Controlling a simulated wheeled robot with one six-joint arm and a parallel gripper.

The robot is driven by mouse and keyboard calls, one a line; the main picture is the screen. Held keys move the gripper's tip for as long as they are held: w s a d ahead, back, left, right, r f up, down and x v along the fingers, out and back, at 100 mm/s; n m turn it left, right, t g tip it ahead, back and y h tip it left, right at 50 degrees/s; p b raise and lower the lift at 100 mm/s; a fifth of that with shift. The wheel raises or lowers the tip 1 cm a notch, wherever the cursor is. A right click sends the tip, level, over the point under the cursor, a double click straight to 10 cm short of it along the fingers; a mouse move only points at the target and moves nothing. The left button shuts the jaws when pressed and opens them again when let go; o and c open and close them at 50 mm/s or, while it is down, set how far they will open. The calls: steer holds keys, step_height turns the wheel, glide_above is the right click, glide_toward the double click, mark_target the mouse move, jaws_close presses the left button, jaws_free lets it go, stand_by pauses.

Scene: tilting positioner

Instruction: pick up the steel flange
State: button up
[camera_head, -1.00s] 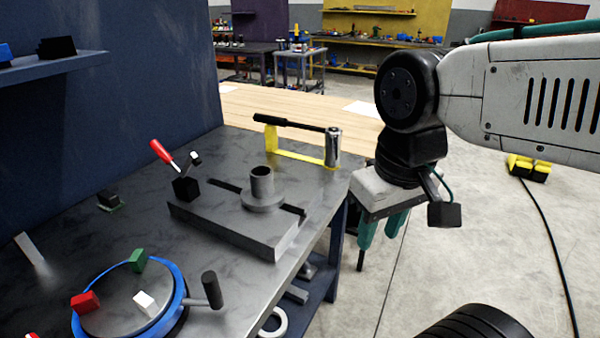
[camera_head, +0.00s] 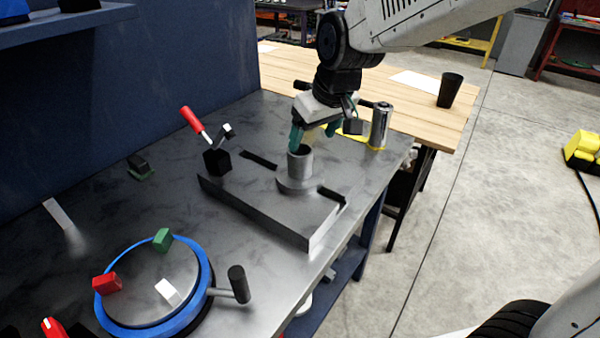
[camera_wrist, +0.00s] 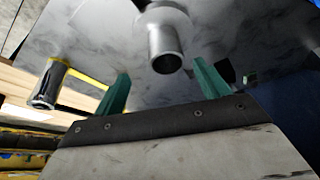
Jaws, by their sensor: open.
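The steel flange (camera_head: 299,168) is a grey upright tube on a round base. It stands on the slotted grey block (camera_head: 262,205) on the metal bench. My gripper (camera_head: 313,140) is just above and behind the flange in the head view, its teal fingers pointing down. In the wrist view the fingers are spread apart and empty (camera_wrist: 160,90), and the flange (camera_wrist: 166,45) shows beyond them, between their tips in the picture. The gap between fingers and flange is hard to judge; I see no grip on it.
A red-handled toggle clamp (camera_head: 195,123) stands at the block's left end. A blue-rimmed turntable (camera_head: 206,275) with coloured blocks and a crank is at front left.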

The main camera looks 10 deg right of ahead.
mark_target(300, 165)
steer(key=x, duration=0.6)
steer(key=a+x, duration=0.1)
steer(key=x, duration=0.2)
steer(key=shift+w+a+r, duration=0.1)
steer(key=shift+w+a, duration=0.05)
steer(key=shift+w, duration=0.15)
jaws_close()
steer(key=shift+r, duration=0.15)
